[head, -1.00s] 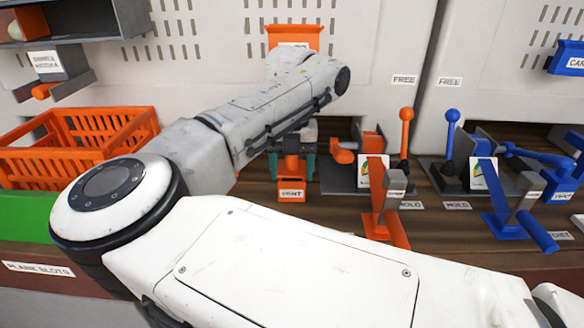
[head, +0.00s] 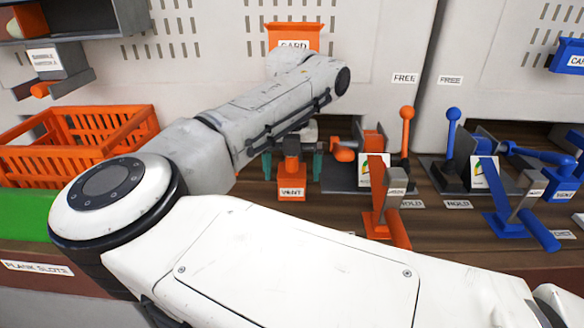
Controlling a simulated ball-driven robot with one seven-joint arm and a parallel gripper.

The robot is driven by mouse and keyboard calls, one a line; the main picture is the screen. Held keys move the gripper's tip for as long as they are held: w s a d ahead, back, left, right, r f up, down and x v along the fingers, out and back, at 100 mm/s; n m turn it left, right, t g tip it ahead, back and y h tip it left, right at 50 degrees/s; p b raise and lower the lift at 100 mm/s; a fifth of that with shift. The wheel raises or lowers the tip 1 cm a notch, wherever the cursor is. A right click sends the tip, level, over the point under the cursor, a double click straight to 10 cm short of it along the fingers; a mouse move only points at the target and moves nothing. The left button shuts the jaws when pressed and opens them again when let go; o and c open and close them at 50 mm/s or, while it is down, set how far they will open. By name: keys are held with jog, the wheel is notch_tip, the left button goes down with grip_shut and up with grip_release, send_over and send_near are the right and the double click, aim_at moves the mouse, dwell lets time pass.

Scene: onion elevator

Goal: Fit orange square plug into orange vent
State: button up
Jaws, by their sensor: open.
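The orange vent (head: 291,180) stands on the wooden counter with a white VENT label on its front. A narrower orange block (head: 291,147) shows directly above it, under my wrist. It may be the square plug, but I cannot tell whether it is seated in the vent. My gripper (head: 292,167) points down, its green fingers spread on the left and right of the vent and block. A gap shows on each side, so it is open and holds nothing. My forearm and wrist hide what is above and behind.
An orange crate (head: 78,140) stands at the left. An orange lever (head: 406,130) and its clamp stand close to the right of the vent. Blue levers and a blue vent (head: 560,187) are farther right. An orange card holder (head: 293,37) is on the wall behind.

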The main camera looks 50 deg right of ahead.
jog(key=shift+r+b, duration=0.4)
jog(key=shift+r, duration=3.35)
